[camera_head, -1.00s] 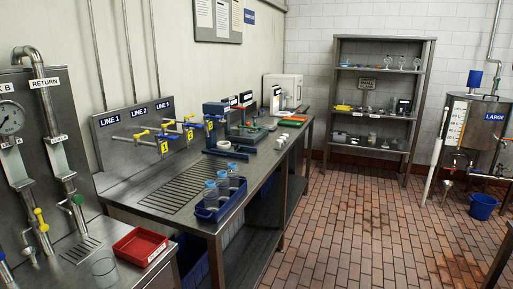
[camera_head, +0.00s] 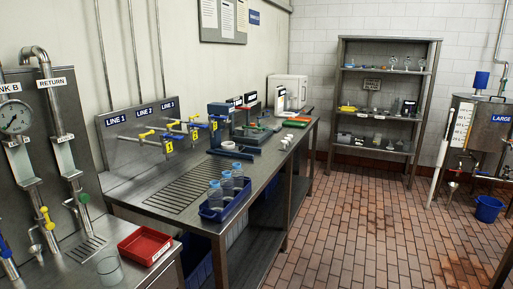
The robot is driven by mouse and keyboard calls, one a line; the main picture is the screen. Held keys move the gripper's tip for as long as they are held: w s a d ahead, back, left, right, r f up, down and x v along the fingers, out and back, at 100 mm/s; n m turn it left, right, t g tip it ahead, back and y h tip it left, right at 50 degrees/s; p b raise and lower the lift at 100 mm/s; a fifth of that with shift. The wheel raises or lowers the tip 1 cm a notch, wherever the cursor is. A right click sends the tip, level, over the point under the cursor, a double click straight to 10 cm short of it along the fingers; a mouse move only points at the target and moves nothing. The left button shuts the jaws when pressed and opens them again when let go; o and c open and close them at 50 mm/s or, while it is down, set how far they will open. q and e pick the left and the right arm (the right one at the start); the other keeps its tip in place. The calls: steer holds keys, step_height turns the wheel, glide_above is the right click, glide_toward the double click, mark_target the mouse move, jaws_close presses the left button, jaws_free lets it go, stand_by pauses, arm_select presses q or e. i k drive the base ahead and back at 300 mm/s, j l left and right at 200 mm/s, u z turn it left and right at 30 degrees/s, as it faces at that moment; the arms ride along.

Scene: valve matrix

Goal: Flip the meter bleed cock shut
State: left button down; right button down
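No cock with a readable meter bleed label shows. At the near left, a steel panel (camera_head: 88,150) marked RETURN carries a round gauge (camera_head: 14,117) and two upright tubes. A yellow-handled cock (camera_head: 46,213) and a green-handled cock (camera_head: 82,198) sit low on these tubes. A blue handle (camera_head: 4,245) is cut by the left edge. Yellow-handled taps (camera_head: 146,134) and blue-handled taps (camera_head: 174,122) stick out from the board marked LINE 1, LINE 2 and LINE 3. I cannot tell which is the meter bleed cock. Neither gripper is in view.
A red tray (camera_head: 145,247) and a clear beaker (camera_head: 110,271) stand on the near counter. A blue crate of bottles (camera_head: 226,205) sits on the long steel bench (camera_head: 175,196). A shelf rack (camera_head: 341,110), a steel tank (camera_head: 488,125) and a blue bucket (camera_head: 488,209) stand beyond. The tiled floor (camera_head: 350,220) is mostly clear.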

mark_target(50, 226)
steer(key=u, duration=1.45)
